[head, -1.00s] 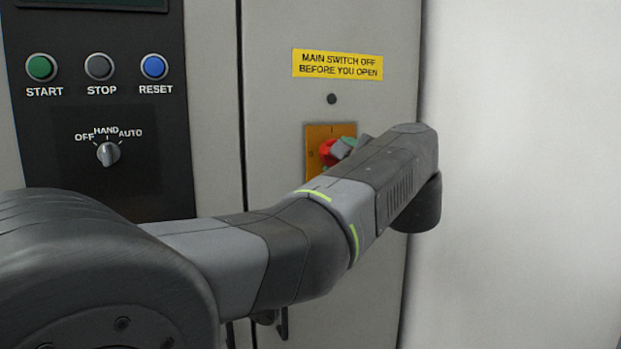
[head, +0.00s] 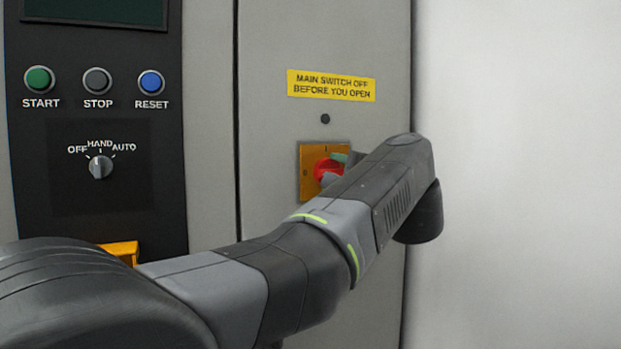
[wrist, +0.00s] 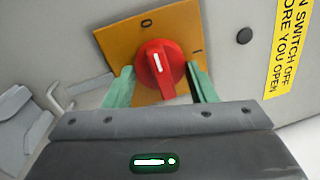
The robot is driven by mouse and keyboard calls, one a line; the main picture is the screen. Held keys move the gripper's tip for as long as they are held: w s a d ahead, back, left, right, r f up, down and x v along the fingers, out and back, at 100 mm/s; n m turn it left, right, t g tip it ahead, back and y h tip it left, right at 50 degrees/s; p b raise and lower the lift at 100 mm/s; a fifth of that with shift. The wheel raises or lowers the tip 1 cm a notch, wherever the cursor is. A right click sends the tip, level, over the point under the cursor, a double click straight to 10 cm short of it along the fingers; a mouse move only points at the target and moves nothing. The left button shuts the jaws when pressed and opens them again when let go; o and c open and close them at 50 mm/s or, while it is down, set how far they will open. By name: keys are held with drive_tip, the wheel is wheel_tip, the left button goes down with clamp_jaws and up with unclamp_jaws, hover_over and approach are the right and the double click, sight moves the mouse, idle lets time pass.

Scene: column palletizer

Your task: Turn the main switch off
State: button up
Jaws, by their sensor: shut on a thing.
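The main switch is a red rotary knob (wrist: 160,68) on an orange plate (wrist: 110,42) marked 0 and I. In the wrist view, the white mark on the knob points up, roughly toward the 0, and the I is at the right. My gripper (wrist: 161,84) has a green finger on each side of the knob and is shut on it. In the head view, the plate (head: 308,187) is on the cabinet door, and my gripper (head: 333,168) and arm hide part of the knob.
A yellow warning sign (head: 331,86) and a dark round lock (head: 325,118) sit above the switch. The black panel at left has START, STOP and RESET buttons and a selector knob (head: 100,167). An orange part (head: 121,252) shows below it, partly hidden by my arm.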

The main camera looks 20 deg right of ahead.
drive_tip(key=o, duration=1)
drive_tip(key=shift+s, duration=0.1)
drive_tip(key=s, duration=0.4)
drive_tip(key=s+f, duration=0.1)
drive_tip(key=s, duration=0.4)
drive_tip(key=s+d, duration=0.1)
drive_tip(key=s, duration=0.3)
drive_tip(key=shift+s+f, duration=0.2)
drive_tip(key=shift+f, duration=0.1)
drive_tip(key=shift+w, duration=0.1)
drive_tip(key=w, duration=0.4)
drive_tip(key=w+r, duration=0.1)
drive_tip(key=w, duration=0.4)
drive_tip(key=w+a, duration=0.1)
drive_tip(key=w, duration=0.3)
drive_tip(key=shift+w+r, duration=0.25)
drive_tip(key=shift+r, duration=0.05)
drive_tip(key=shift+s, duration=0.15)
